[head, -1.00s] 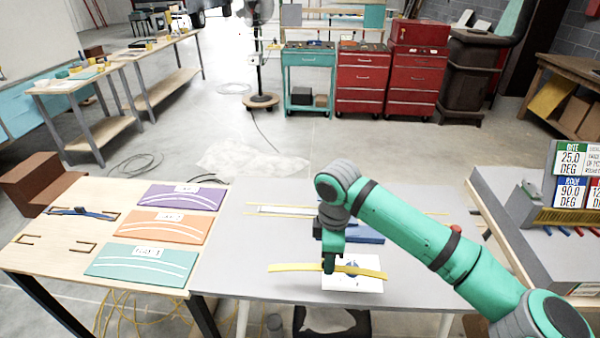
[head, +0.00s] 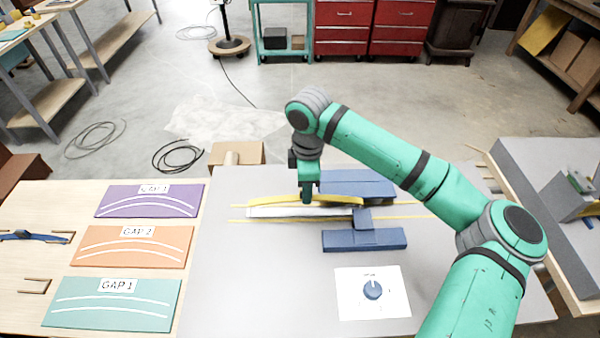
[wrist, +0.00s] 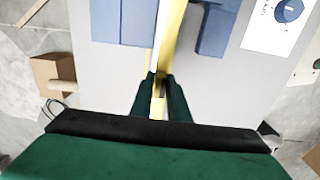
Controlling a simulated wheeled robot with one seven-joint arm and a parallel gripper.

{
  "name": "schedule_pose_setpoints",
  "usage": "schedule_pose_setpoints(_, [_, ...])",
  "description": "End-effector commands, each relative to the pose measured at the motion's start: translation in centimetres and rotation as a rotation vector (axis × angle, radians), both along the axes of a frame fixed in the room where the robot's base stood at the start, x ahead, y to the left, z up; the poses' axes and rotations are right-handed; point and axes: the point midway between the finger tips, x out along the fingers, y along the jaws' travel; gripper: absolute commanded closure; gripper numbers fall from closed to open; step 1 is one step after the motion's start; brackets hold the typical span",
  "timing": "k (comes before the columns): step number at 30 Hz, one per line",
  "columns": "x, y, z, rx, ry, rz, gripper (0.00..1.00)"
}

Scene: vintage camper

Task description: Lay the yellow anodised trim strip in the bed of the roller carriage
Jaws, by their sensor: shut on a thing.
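The yellow trim strip (head: 335,200) is long, thin and slightly bowed. My gripper (head: 306,199) is shut on it near its middle. In the wrist view, my gripper's fingers (wrist: 160,82) pinch the strip (wrist: 172,35), which runs away from them. In the head view the strip lies along and just behind the pale bed of the roller carriage (head: 280,212), overlapping its far edge. I cannot tell whether it touches the bed. The carriage sits on thin yellow rails (head: 400,217). The strip and fingers hide part of the bed.
Blue blocks stand behind (head: 355,184) and in front (head: 365,240) of the rails. A white card with a blue dial (head: 372,290) lies nearer. Purple (head: 150,200), orange (head: 140,245) and teal (head: 112,302) gap panels lie left. The grey table's front left is clear.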

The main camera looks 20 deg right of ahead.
Motion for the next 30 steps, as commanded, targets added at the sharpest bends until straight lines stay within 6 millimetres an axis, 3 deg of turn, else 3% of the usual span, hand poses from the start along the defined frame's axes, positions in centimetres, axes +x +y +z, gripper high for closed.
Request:
schedule_pose_setpoints(17, [0.0,-0.1,-0.3,-0.002,0.006,0.003,1.00])
schedule_pose_setpoints(30, [-0.1,-0.3,-3.8,-0.002,0.007,-0.001,1.00])
